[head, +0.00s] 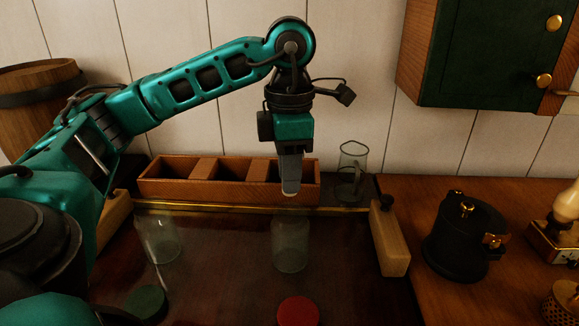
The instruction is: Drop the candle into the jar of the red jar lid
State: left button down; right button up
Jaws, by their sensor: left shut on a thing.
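My left gripper (291,180) points straight down, its fingertips just above the middle glass jar (291,248). It is shut on the candle, which is mostly hidden by the fingers; only a pale edge shows at the tips. The jar is clear, upright and looks empty, its mouth just below the fingertips. The red jar lid (298,311) lies on the dark table in front of this jar. My right gripper is not in view.
Another glass jar (160,240) stands to the left, with a green lid (147,302) in front. Behind are a wooden divided box (165,188) and a glass jug (352,165). A wooden block (389,243) and a black pot (463,240) stand right.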

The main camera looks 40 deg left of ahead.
aim_at(290, 237)
pick_arm(q)
notch_tip(290, 237, down, 2)
jog(key=shift+f+b, duration=0.25)
jog(key=shift+b, duration=0.55)
notch_tip(290, 237, down, 2)
jog(key=shift+b, duration=0.8)
jog(key=shift+f+b, duration=0.3)
jog(key=shift+f, duration=0.05)
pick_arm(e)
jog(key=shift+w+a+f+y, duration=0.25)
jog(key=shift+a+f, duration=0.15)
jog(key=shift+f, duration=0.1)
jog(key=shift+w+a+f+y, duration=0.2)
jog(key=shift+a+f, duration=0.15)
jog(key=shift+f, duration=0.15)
pick_arm(q)
jog(key=c, duration=0.8)
grip_release()
jog(key=shift+r, duration=0.15)
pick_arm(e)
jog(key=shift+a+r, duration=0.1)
